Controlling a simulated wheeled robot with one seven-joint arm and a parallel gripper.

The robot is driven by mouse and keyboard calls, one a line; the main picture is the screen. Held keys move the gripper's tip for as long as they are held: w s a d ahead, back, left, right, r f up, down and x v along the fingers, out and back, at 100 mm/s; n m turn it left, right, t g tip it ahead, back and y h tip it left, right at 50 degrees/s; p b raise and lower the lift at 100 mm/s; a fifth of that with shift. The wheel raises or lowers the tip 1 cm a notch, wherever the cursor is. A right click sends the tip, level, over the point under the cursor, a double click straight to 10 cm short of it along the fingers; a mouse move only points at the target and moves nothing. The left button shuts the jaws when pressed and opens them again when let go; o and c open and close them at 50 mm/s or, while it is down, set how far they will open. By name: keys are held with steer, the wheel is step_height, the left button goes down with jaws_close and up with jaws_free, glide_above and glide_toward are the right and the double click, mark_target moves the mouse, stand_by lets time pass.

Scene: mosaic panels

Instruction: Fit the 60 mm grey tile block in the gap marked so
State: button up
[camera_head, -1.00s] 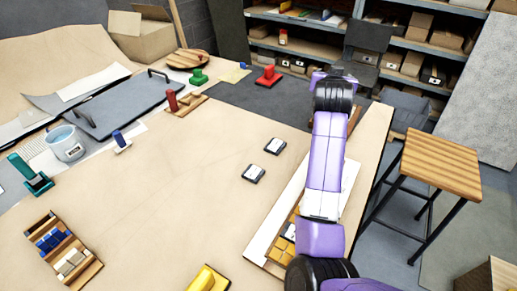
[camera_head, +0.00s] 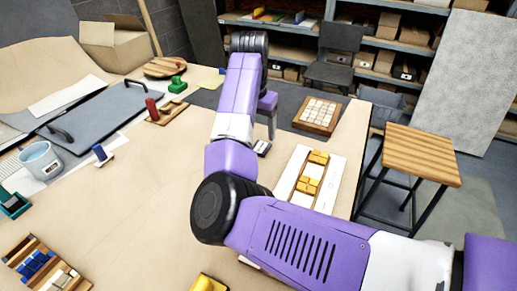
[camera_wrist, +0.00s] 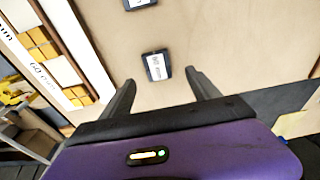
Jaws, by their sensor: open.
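A dark grey block (camera_wrist: 151,76) with a white label, which seems to read 60 mm, lies on the table in the wrist view. My gripper (camera_wrist: 160,76) is open, with its two fingers apart and the block ahead between them, not touching. A second labelled grey block (camera_wrist: 128,5) is cut by the top edge. In the head view one grey block (camera_head: 262,148) shows beside my gripper (camera_head: 271,128); the other is hidden by my arm. The white mosaic panel (camera_head: 330,185) holds yellow tiles. In the wrist view the panel (camera_wrist: 62,70) has a blurred 60 mm mark beside a white stretch between yellow tiles.
A wooden frame of cream tiles (camera_head: 318,114) lies at the table's far right. A red-handled tool (camera_head: 153,110), a green tool (camera_head: 177,85) and a bucket (camera_head: 40,160) stand on the left. A wooden stool (camera_head: 420,155) stands off the right edge.

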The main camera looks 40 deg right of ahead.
mark_target(261, 147)
steer(key=f, duration=0.4)
steer(key=d+f, duration=0.1)
steer(key=f, duration=0.1)
steer(key=shift+s+f+p, duration=0.1)
steer(key=shift+f+p, duration=0.15)
steer(key=shift+p, duration=0.1)
steer(key=c, duration=1.5)
